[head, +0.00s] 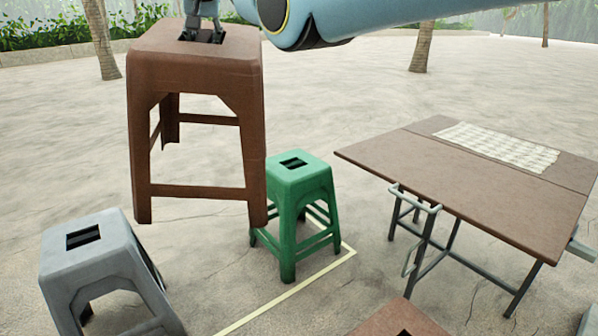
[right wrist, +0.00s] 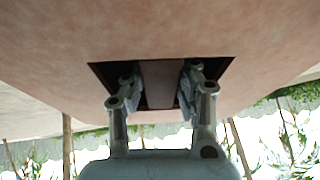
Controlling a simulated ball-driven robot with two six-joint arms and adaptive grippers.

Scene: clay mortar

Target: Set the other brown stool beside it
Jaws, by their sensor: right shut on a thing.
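A brown stool (head: 197,120) hangs upright in the air at the upper left of the head view. My right gripper (head: 202,34) reaches down into the slot in its seat. In the right wrist view the gripper's fingers (right wrist: 158,88) are shut on the bar across that slot, and the seat (right wrist: 160,40) fills the top. A second brown stool (head: 398,320) shows only part of its seat at the bottom edge of the head view. The held stool is apart from it, to the left and farther up. My left gripper is out of view.
A green stool (head: 297,178) stands right of the held stool, by a pale yellow ground line (head: 295,290). A grey stool (head: 92,262) stands at the lower left. A brown folding table (head: 440,180) with a woven mat (head: 497,146) stands right. Sandy ground behind is clear.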

